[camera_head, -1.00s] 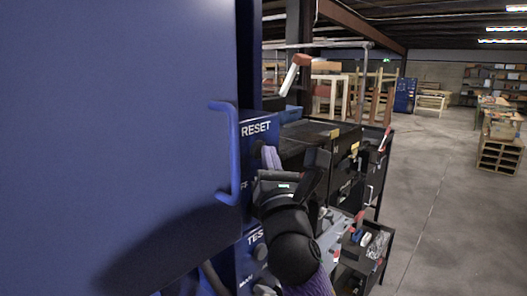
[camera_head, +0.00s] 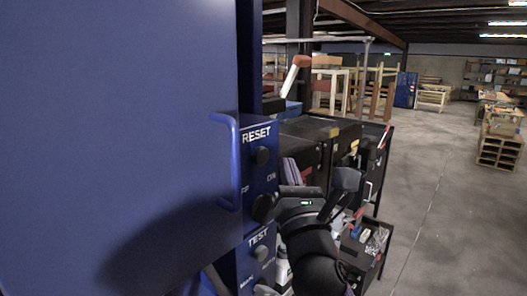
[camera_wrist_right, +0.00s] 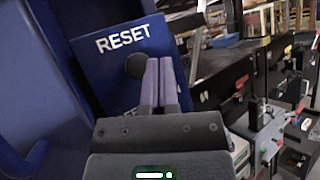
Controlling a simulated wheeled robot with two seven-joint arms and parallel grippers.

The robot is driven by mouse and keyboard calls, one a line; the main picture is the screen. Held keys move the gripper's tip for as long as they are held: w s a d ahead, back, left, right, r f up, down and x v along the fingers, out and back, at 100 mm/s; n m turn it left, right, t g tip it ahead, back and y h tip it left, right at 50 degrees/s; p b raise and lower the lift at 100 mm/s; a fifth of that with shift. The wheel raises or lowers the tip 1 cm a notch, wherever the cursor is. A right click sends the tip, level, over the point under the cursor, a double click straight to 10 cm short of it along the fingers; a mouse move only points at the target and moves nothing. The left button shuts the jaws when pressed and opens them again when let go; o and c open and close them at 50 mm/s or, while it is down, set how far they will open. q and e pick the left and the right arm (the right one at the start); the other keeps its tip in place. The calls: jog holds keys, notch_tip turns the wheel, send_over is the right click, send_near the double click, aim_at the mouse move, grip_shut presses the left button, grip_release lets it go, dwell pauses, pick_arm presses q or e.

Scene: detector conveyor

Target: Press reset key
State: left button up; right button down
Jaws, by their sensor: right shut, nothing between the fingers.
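The reset key is a round black knob (camera_head: 262,155) under the white RESET label on the blue panel (camera_head: 270,180). It also shows in the right wrist view (camera_wrist_right: 136,66), just left of my fingertips. My right gripper (camera_head: 287,166) is to the right of the key in the head view, with its two purple-grey fingers together and nothing between them. In the right wrist view the closed fingers (camera_wrist_right: 159,64) point up beside the key; whether they touch it cannot be told, but in the head view a gap shows. My left gripper is out of view.
A large blue door with a handle (camera_head: 233,160) fills the left. Below RESET are another black knob (camera_head: 263,208) and a TEST knob (camera_head: 260,252). Black cabinets (camera_head: 325,140) and a cart stand behind my gripper. Open floor lies at the right.

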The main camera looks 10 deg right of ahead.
jog(key=shift+s+d+p, duration=0.45)
jog(key=shift+s+d, duration=0.45)
jog(key=shift+s, duration=0.25)
